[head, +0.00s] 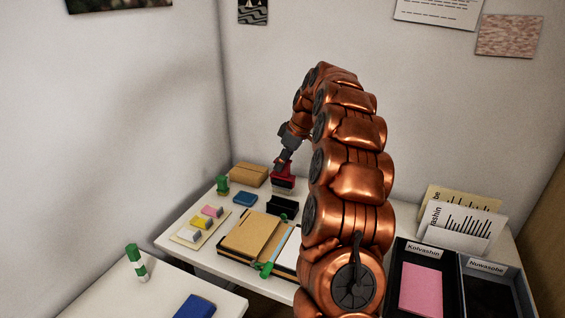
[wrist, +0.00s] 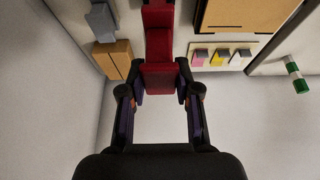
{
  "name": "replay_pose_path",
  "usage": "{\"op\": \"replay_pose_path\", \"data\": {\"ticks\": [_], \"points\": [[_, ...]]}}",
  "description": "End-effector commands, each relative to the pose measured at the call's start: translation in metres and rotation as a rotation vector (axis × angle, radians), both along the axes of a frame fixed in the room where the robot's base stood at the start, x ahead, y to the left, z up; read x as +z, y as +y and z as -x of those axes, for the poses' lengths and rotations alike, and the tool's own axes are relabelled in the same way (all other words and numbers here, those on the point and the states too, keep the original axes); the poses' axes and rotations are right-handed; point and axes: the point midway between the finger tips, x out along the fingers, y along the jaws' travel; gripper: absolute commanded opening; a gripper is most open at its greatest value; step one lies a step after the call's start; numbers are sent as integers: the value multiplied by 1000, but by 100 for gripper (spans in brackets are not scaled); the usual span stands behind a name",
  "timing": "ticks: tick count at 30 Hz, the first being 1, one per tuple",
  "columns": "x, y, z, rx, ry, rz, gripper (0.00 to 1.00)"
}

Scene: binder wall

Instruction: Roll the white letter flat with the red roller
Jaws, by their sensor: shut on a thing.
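My gripper (head: 283,166) is shut on the red roller (head: 284,182) and holds it at the back of the white desk, right of the brown box. In the wrist view the red roller (wrist: 160,80) sits between both fingertips (wrist: 161,92). A white sheet (head: 289,250) lies beside the brown folder, partly hidden by my arm; I cannot tell if it is the white letter. A white card with black bars (head: 462,228) stands upright at the right, in front of a cream card.
The brown folder (head: 250,236), blue pad (head: 245,198), black holder (head: 282,205), brown box (head: 248,175) and a board of coloured blocks (head: 201,226) crowd the desk. Black labelled trays (head: 452,280) stand at the right, one holding a pink sheet (head: 420,287).

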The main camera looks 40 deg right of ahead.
Motion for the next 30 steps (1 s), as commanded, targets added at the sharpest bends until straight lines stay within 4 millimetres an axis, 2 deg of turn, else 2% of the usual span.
{"op": "replay_pose_path", "data": {"ticks": [7, 11, 30], "points": [[1, 1, 2, 20, 0, 0, 0], [1, 6, 12, 98, -1, -2, 0], [4, 52, 107, 951, -1, -1, 0]]}}
